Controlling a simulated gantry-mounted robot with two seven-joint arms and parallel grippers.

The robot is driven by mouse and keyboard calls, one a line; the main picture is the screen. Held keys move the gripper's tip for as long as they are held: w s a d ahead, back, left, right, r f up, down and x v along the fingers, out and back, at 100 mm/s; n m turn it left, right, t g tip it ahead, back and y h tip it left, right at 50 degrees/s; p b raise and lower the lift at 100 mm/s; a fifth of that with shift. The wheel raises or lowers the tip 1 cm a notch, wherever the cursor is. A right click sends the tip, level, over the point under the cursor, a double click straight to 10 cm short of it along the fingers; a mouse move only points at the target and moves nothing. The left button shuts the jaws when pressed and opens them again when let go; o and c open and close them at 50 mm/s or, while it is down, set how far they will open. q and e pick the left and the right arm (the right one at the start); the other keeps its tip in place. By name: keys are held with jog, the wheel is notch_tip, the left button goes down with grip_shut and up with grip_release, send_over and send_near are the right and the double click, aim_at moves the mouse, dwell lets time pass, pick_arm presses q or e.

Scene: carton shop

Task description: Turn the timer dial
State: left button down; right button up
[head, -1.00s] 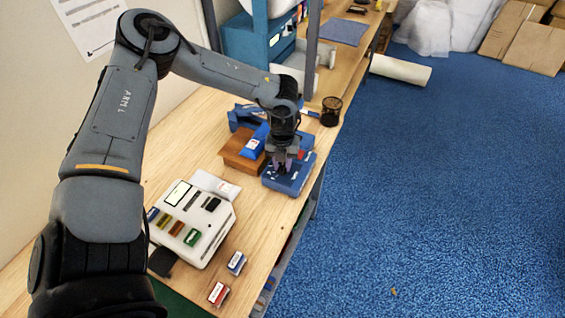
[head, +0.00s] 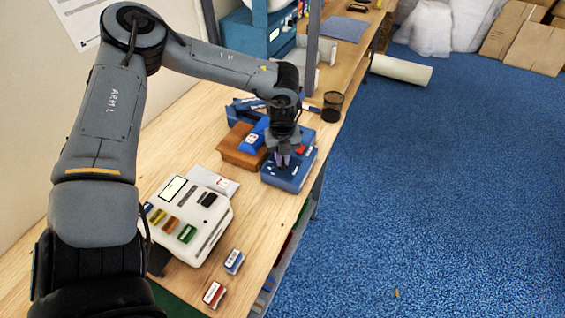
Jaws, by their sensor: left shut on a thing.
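A blue box-shaped device (head: 290,179), which looks like the timer, lies on the wooden bench near its right edge. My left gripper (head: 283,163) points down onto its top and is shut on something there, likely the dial. The gripper fingers hide the dial, so its angle cannot be seen. A small red part (head: 301,149) shows on the device just right of the gripper. My right gripper is not in view.
A brown wooden box (head: 238,150) with a blue item on it stands left of the device. A white machine with coloured keys (head: 212,222) and two small boxes (head: 233,261) lie nearer. A black mesh cup (head: 332,105) stands behind. Bare bench (head: 262,215) lies in front.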

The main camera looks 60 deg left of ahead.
pick_arm(q)
jog(key=n+b, duration=0.4)
jog(key=n, duration=0.1)
jog(key=shift+f+n+b, duration=0.15)
jog(key=shift+n+b, duration=0.15)
jog(key=shift+b, duration=0.05)
jog(key=shift+n+b, duration=0.8)
jog(key=shift+n, duration=0.4)
jog(key=shift+n+b, duration=0.65)
jog(key=shift+n, duration=0.55)
jog(key=c, duration=1.1)
grip_release()
jog(key=shift+c, duration=0.2)
jog(key=shift+r, duration=0.25)
notch_tip(320, 180, up, 11)
jog(key=shift+f, duration=0.15)
